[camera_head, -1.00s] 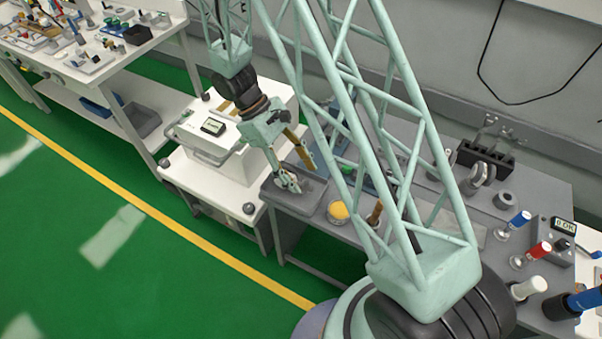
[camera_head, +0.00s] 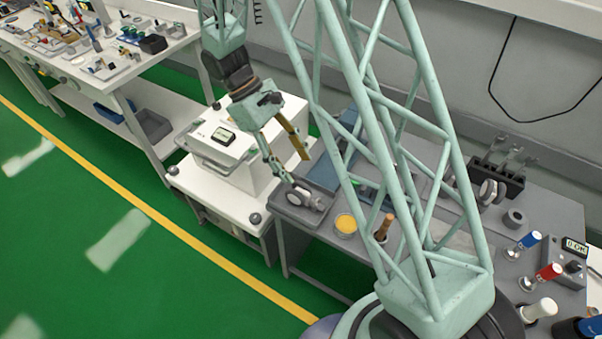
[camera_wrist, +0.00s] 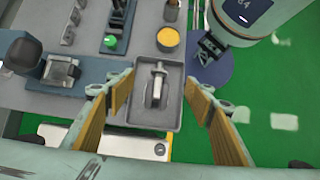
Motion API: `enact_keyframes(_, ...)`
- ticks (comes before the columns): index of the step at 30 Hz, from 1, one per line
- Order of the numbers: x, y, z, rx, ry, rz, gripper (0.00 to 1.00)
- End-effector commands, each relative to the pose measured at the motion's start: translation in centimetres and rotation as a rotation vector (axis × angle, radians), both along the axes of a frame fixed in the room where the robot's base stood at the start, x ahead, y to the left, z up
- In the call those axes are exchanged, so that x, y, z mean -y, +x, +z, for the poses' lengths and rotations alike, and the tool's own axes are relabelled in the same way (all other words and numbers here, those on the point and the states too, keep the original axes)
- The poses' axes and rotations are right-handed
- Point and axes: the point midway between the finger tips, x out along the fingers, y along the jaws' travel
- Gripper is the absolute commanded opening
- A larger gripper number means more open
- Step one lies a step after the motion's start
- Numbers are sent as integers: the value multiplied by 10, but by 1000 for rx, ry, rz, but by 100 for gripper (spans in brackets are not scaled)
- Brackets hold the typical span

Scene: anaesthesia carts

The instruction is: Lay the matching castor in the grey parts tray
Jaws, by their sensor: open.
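The grey parts tray (camera_head: 284,213) stands at the near left end of the grey workbench, beside the white cart; it also shows in the wrist view (camera_wrist: 170,118). A castor (camera_head: 302,197) with a grey wheel and metal stem lies inside the tray. In the wrist view the castor (camera_wrist: 156,88) lies with its stem pointing up the picture, away from me. My gripper (camera_wrist: 160,88) is open and empty above the tray, its two fingers apart on either side. In the head view my gripper (camera_head: 280,165) hangs over the tray's far left side, clear of the castor.
A yellow-filled pot (camera_head: 345,224) and a wooden-handled tool (camera_head: 385,226) stand right of the tray. Other castors (camera_head: 490,190) stand by a black rack (camera_head: 497,175) at the back. The white cart (camera_head: 225,145) is close on the left.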

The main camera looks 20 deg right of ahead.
Motion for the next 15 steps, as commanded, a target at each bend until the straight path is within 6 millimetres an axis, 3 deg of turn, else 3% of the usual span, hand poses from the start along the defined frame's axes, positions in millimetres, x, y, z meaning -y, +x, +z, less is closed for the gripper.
enact_keyframes(6, -8, 10, 18, 2, 1, 0, 49)
enact_keyframes(15, -10, 13, 25, -1, 1, -1, 49)
